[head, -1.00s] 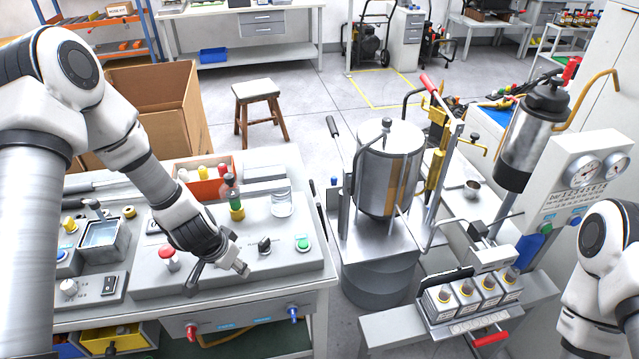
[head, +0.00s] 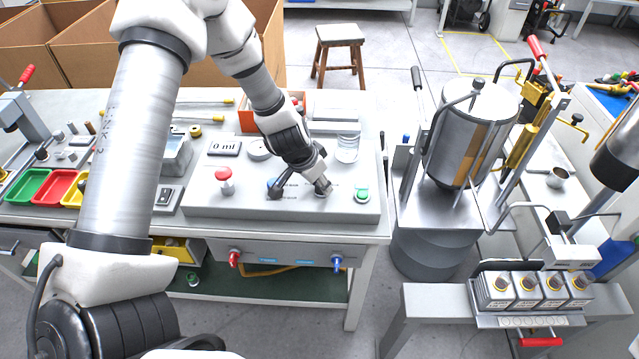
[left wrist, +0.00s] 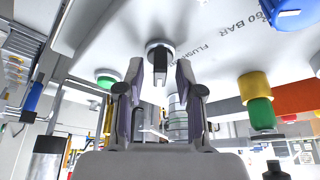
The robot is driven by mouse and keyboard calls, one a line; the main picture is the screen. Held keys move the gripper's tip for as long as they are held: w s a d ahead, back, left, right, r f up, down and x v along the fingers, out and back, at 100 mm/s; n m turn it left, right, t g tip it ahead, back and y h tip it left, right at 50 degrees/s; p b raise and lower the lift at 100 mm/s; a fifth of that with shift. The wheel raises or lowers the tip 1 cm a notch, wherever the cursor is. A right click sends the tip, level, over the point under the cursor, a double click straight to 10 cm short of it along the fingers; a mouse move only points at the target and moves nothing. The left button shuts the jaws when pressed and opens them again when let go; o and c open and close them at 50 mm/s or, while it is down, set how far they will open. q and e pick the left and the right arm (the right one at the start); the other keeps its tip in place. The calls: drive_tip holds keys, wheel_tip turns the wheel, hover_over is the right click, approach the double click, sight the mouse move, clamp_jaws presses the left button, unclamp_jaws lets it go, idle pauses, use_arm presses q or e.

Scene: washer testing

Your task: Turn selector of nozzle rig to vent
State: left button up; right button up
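The nozzle rig (head: 205,203) is a grey panel box on the left bench, with a red mushroom button (head: 224,175) and a green button (head: 362,194) on top. In the left wrist view its selector (left wrist: 159,55) is a dark knob with a narrow grip on a round base. My left gripper (head: 300,186) is over the panel; its fingers are apart. In the left wrist view the knob lies between and just beyond the open fingertips (left wrist: 159,80), with a gap on both sides. In the head view the gripper mostly hides the selector. Panel lettering is only partly readable. My right gripper is out of view.
A display reading 0 ml (head: 225,148) is at the panel's back left. A steel tank (head: 470,130) stands right of the bench, beyond a gap.

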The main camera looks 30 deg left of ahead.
use_arm(q)
clamp_jaws()
drive_tip(key=shift+n, duration=0.3)
drive_tip(key=n+p, duration=0.1)
drive_tip(key=n+y+p, duration=0.1)
drive_tip(key=n, duration=0.1)
drive_tip(key=shift+d+r+y+p, duration=0.15)
drive_tip(key=shift+y+p, duration=0.15)
drive_tip(key=shift+p, duration=0.05)
drive_tip(key=n+y+p, duration=0.1)
drive_tip(key=n+p, duration=0.2)
drive_tip(key=shift+w+d+n+y+p, duration=0.1)
drive_tip(key=shift+n+y+p, duration=0.3)
drive_tip(key=shift+n+p, duration=0.6)
drive_tip(key=shift+f+n, duration=0.2)
drive_tip(key=shift+n, duration=0.1)
